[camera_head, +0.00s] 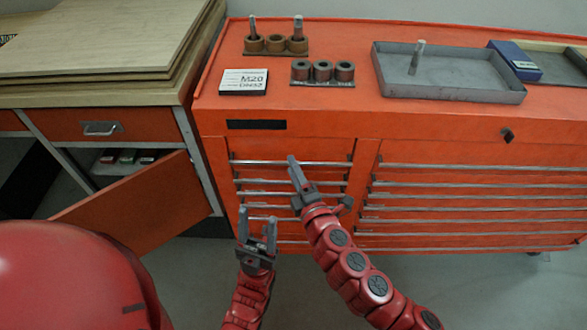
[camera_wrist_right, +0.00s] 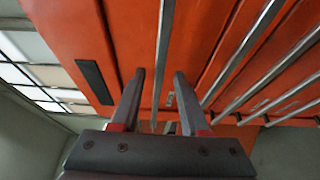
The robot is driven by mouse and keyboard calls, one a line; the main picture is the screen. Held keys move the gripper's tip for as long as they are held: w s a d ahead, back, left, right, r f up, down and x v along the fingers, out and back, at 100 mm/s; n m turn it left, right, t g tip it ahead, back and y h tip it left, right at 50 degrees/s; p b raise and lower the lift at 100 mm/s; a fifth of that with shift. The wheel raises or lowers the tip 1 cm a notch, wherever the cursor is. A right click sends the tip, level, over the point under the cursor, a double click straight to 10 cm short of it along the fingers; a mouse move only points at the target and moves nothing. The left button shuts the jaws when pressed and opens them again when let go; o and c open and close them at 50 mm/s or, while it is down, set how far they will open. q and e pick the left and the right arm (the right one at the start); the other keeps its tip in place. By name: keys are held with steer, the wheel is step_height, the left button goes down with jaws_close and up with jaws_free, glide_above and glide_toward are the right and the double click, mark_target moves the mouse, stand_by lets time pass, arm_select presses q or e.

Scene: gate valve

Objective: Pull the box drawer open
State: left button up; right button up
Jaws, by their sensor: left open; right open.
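The orange tool chest (camera_head: 215,165) has two columns of shut drawers with long silver bar handles. My right gripper (camera_head: 293,162) is at the top bar handle (camera_head: 265,162) of the left column. In the right wrist view, my open right gripper (camera_wrist_right: 160,75) has a silver bar (camera_wrist_right: 164,40) running between its fingers, with gaps visible on both sides. Whether the bar lies within finger depth is unclear. My left gripper (camera_head: 257,217) is open and empty, lower and to the left, in front of the chest's lower left drawers. No drawer is visibly pulled out.
A wooden bench (camera_head: 110,90) at left has a drawer with a handle (camera_head: 102,129) and an open orange door (camera_head: 150,205). On the chest stand rings with pins (camera_head: 275,44), dark rings (camera_head: 322,71), an M20 sign (camera_head: 243,82), a grey tray (camera_head: 450,75) and a blue box (camera_head: 515,60).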

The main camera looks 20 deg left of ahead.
jaws_close()
stand_by(0.3)
stand_by(1.2)
